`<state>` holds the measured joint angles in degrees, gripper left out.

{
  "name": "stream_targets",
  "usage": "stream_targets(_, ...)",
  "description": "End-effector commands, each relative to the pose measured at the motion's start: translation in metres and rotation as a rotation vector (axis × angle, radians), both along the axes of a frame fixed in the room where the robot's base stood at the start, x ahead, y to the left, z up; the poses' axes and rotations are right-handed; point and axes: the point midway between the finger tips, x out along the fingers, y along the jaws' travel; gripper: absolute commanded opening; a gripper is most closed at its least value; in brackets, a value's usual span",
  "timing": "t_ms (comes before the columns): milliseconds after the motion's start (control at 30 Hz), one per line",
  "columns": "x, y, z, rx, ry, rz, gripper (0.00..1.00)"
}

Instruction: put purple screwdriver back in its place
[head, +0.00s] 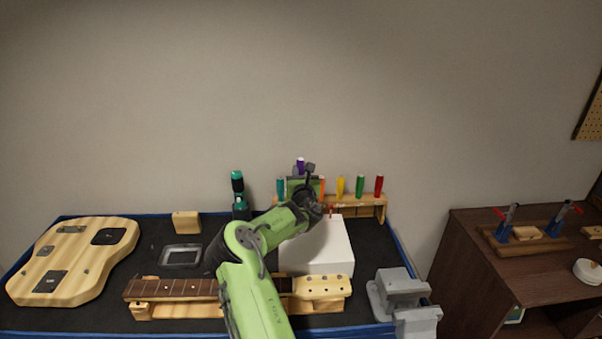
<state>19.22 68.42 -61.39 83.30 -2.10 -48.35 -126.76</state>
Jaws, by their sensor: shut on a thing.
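The purple screwdriver (300,165) is upright, its purple handle showing just above my gripper (308,172). My gripper is shut on it at the left part of the wooden screwdriver rack (372,207), at the back of the bench. The screwdriver's shaft and tip are hidden behind my gripper and wrist, so I cannot tell whether it is in a slot. In the rack stand a teal screwdriver (281,187) to the left, and an orange one (322,186), a yellow one (340,187), a green one (360,186) and a red one (379,185) to the right.
A white box (330,250) stands before the rack. A guitar neck (185,288) lies in front, a guitar body (75,255) at left, a grey vise (400,290) at front right. A teal-and-black power tool (238,190) stands left of the rack. A brown cabinet (470,270) is at right.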

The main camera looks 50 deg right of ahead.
Motion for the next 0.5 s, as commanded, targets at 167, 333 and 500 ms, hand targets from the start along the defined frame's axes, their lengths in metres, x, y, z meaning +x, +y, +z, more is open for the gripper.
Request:
stream_targets(167,0.000,0.000,-0.005,0.000,0.000,0.000,0.00)
stream_targets(333,0.000,0.000,-0.012,-0.001,-0.001,0.000,0.00)
stream_targets(500,0.000,0.000,-0.019,-0.001,0.000,0.000,0.00)
